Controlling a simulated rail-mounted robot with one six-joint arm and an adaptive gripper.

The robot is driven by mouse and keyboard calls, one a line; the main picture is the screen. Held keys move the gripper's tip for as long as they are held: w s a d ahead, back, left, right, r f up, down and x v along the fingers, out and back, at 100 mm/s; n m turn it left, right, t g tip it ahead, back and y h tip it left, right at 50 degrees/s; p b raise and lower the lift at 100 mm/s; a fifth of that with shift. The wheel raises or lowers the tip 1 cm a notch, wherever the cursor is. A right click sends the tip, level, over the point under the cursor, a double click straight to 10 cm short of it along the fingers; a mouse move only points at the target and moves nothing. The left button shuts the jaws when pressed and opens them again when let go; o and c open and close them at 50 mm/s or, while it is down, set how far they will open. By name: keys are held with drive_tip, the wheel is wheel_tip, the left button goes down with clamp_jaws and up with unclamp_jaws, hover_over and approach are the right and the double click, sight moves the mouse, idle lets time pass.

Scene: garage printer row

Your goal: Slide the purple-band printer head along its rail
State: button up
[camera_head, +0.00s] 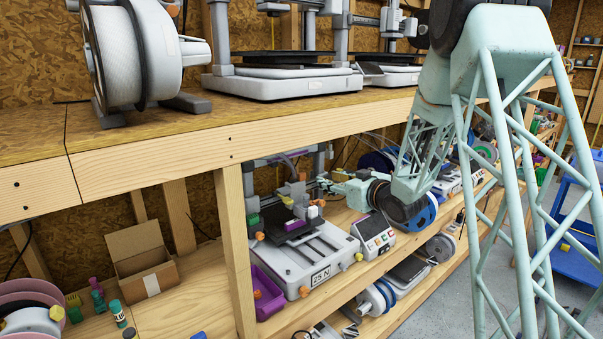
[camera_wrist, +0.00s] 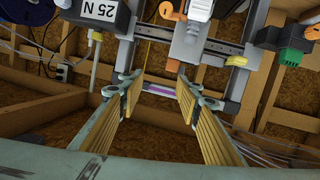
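The printer (camera_head: 310,250) stands on the lower shelf, with a plate marked 25 N and a dark bed. A purple band shows on its top beam (camera_head: 265,160); in the wrist view a purple strip (camera_wrist: 160,90) lies beyond the gap between my fingers. The grey-white printer head (camera_wrist: 187,42) sits on a dark horizontal rail (camera_wrist: 215,45), just past my fingertips in the picture. My gripper (camera_head: 322,184) reaches in at the printer's right side. It also shows in the wrist view (camera_wrist: 161,80), open, with ribbed yellow pads apart and nothing between them. No contact is visible.
A control box (camera_head: 373,235) stands right of the printer, and a purple bin (camera_head: 262,290) at its left front. A wooden post (camera_head: 238,250) and the upper shelf edge (camera_head: 200,155) bound the space. Spools and another printer sit farther along the shelf.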

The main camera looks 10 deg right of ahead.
sight(303, 175)
drive_tip(key=shift+w+a+f+n+t+y+p, duration=0.2)
drive_tip(key=shift+a+f+y+p, duration=0.15)
drive_tip(key=shift+f+y+p, duration=0.45)
drive_tip(key=shift+w+a+f+n+t+y+p, duration=0.1)
drive_tip(key=shift+w+a+f+t+y+p, duration=0.15)
drive_tip(key=shift+f+y+p, duration=0.5)
drive_tip(key=shift+w+a, duration=0.1)
drive_tip(key=shift+p+x, duration=0.75)
drive_tip(key=shift+x, duration=5.95)
drive_tip(key=shift+a, duration=0.15)
